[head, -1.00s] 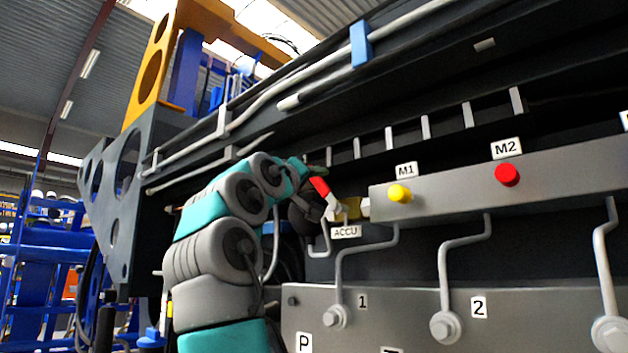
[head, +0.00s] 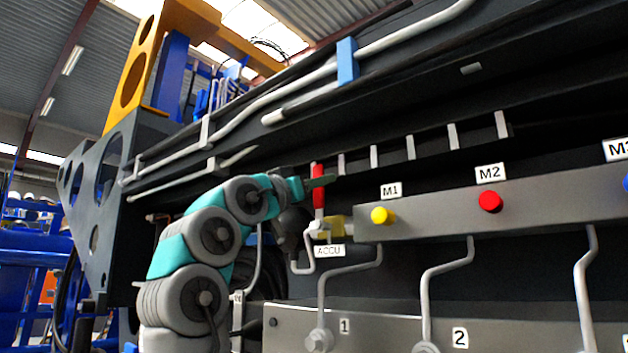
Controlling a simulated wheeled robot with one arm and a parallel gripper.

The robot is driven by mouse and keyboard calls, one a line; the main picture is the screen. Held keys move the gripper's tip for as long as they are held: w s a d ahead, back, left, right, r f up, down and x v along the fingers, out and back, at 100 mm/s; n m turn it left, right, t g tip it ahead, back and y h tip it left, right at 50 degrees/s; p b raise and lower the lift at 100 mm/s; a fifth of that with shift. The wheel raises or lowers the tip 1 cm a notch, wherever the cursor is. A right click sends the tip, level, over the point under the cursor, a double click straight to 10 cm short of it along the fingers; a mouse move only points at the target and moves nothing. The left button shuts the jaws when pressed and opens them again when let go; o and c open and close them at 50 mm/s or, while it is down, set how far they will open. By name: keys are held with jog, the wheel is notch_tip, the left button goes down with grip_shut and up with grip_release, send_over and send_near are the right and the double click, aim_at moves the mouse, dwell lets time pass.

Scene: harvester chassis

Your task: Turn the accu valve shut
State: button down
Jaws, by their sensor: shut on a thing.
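The accu valve (head: 334,228) is a brass body at the left end of the grey manifold bar, above the ACCU label (head: 329,251). Its red lever (head: 319,188) stands about upright from the valve. My gripper (head: 320,182) reaches in from the left at the lever's upper part and is shut on it. The fingers are dark and small in the view, and the far finger is partly hidden.
A yellow cap (head: 382,215) under M1 and a red cap (head: 490,201) under M2 sit on the manifold bar (head: 435,207) to the right. Bent grey pipes (head: 428,290) run below it. A dark frame beam with short grey ribs lies above the lever.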

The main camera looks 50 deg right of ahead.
jog(key=shift+s+d+f+m, duration=0.1)
jog(key=shift+s+m, duration=0.05)
jog(key=shift+m, duration=0.15)
jog(key=c, duration=0.7)
grip_release()
jog(key=shift+o, duration=0.2)
jog(key=b+v, duration=0.2)
jog(key=v, duration=0.5)
jog(key=shift+a, duration=0.45)
jog(key=shift+f, duration=0.1)
